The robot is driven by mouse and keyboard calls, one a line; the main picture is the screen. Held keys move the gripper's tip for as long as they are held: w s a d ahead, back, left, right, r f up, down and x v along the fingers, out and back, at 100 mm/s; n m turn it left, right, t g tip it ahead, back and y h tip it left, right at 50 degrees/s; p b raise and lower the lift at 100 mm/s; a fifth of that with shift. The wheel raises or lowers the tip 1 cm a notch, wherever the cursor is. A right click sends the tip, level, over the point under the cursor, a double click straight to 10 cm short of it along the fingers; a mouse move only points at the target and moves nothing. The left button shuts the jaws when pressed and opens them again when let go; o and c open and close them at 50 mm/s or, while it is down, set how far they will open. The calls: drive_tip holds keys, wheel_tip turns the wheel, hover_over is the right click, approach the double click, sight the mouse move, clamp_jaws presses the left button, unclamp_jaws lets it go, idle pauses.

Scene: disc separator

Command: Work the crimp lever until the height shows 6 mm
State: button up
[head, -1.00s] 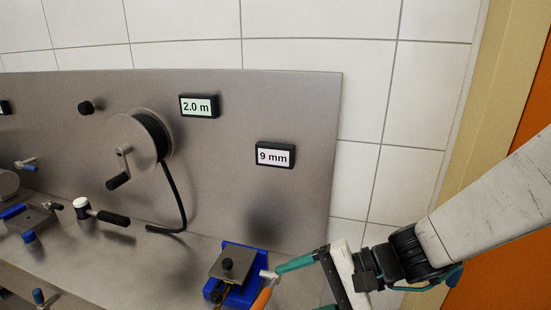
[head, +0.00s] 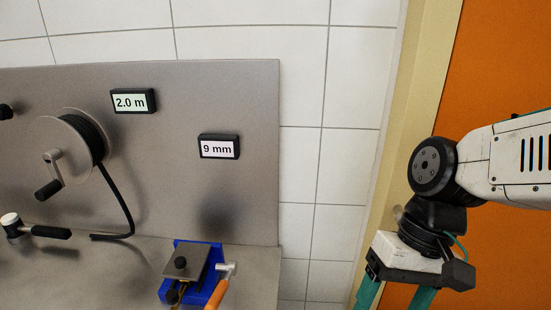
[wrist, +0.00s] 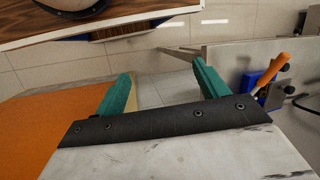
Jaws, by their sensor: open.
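The height display (head: 219,147) on the grey back panel reads 9 mm. Below it on the bench stands the blue crimp device (head: 172,287) with a grey top plate and a black knob. The crimp lever (head: 217,293), with an orange handle and a metal end, is at the device's right side; its lower end is cut off by the frame. In the wrist view the orange lever handle (wrist: 273,69) shows at the right. My gripper (wrist: 160,80) is open and empty, its green fingers wide apart. In the head view it is right of the bench, away from the lever, fingertips cut off.
A cable reel (head: 75,150) with a crank and a display (head: 133,101) reading 2.0 m are on the panel at left. A black-handled lever (head: 40,231) is on the bench. An orange door (head: 480,80) stands behind my arm.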

drive_tip(key=s+d+r+t+h, duration=0.1)
drive_tip(key=d+r+t+h, duration=0.2)
drive_tip(key=d, duration=0.6)
wheel_tip(320, 180, up, 2)
drive_tip(key=shift+s+d+r+m+t, duration=0.15)
drive_tip(key=shift+d+m+t, duration=0.1)
drive_tip(key=shift+m+t, duration=0.05)
drive_tip(key=shift+s+d+r, duration=0.1)
drive_tip(key=shift+d+r, duration=0.05)
drive_tip(key=shift+r, duration=0.1)
drive_tip(key=shift+c, duration=1.2)
drive_tip(key=shift+d+r, duration=0.1)
drive_tip(key=shift+d, duration=0.05)
drive_tip(key=c, duration=0.5)
drive_tip(key=m+g+y, duration=0.2)
drive_tip(key=g+y, duration=0.1)
drive_tip(key=g, duration=0.2)
hover_over(216, 296)
drive_tip(key=w+d, duration=0.1)
drive_tip(key=w, duration=0.1)
wheel_tip(216, 296, down, 5)
drive_tip(key=x, duration=0.7)
drive_tip(key=shift+w+d+f, duration=0.1)
drive_tip(key=shift+d+f, duration=0.2)
drive_tip(key=shift+f, duration=0.25)
